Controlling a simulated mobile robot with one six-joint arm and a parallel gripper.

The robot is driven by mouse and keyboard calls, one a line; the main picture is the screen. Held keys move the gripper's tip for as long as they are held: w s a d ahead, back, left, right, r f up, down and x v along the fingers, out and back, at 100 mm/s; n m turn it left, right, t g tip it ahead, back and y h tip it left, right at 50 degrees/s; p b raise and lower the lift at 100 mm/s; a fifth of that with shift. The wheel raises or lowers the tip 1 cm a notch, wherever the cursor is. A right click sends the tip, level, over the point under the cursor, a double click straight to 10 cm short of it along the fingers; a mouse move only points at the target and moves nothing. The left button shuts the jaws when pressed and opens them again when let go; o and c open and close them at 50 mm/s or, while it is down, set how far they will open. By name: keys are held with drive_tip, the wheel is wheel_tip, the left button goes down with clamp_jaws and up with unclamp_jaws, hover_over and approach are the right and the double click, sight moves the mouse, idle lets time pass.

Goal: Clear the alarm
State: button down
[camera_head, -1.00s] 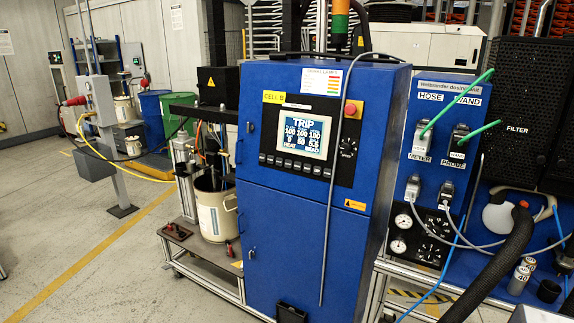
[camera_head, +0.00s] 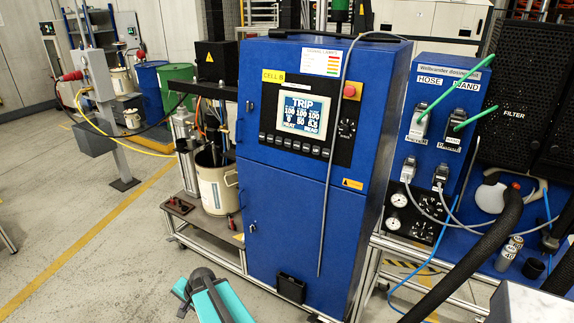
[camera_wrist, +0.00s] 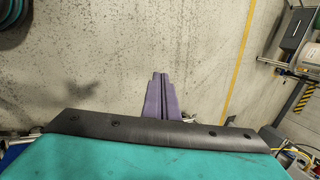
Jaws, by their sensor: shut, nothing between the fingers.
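The blue control cabinet (camera_head: 295,220) labelled CELL B stands upright in the middle of the head view. Its screen (camera_head: 303,114) reads TRIP above rows of numbers. A row of small dark buttons (camera_head: 293,145) runs below the screen. A red round button (camera_head: 349,90) and a black knob (camera_head: 346,128) sit to the right of the screen. My gripper (camera_wrist: 158,76) shows in the wrist view, its purple fingers together and empty above bare concrete floor. In the head view only my teal arm shows, low in front of the cabinet; the fingertips are out of that view.
A cream drum (camera_head: 216,188) stands on a low cart left of the cabinet. A blue connector panel (camera_head: 437,110) with green and grey cables is at the right, near a thick black hose (camera_head: 470,262). A grey post (camera_head: 112,120) stands left. The floor in front is open.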

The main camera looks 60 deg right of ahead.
drive_tip(key=w+d+r+m+t+h+p, duration=0.1)
drive_tip(key=d+r+m+t+h+p, duration=0.3)
drive_tip(key=d+r, duration=0.7)
drive_tip(key=w+d+r+m+t+h+b, duration=0.1)
drive_tip(key=d+r+m, duration=0.5)
drive_tip(key=d+r, duration=0.55)
drive_tip(key=s+d+r+m+h+p, duration=0.1)
drive_tip(key=s+d+r+m+h, duration=0.2)
drive_tip(key=d+r, duration=0.7)
drive_tip(key=s+d+r+m+h+p, duration=0.2)
drive_tip(key=s+d+r+m+h, duration=0.2)
drive_tip(key=s+d+r, duration=0.5)
wheel_tip(320, 180, up, 4)
drive_tip(key=d+m, duration=0.1)
drive_tip(key=m, duration=0.1)
drive_tip(key=shift+s+f+m+t, duration=0.25)
drive_tip(key=shift+s+m+t, duration=0.1)
drive_tip(key=shift+m+t, duration=0.05)
drive_tip(key=shift+d, duration=0.15)
drive_tip(key=b, duration=0.4)
approach(285, 146)
drive_tip(key=shift+w+d+r, duration=0.1)
drive_tip(key=shift+w+d, duration=0.3)
drive_tip(key=shift+w, duration=0.4)
drive_tip(key=shift+w+d+f, duration=0.1)
drive_tip(key=shift+w+d, duration=0.25)
drive_tip(key=shift+w, duration=0.45)
drive_tip(key=shift+w+d+r, duration=0.1)
drive_tip(key=shift+w+d, duration=0.3)
drive_tip(key=shift+w, duration=0.45)
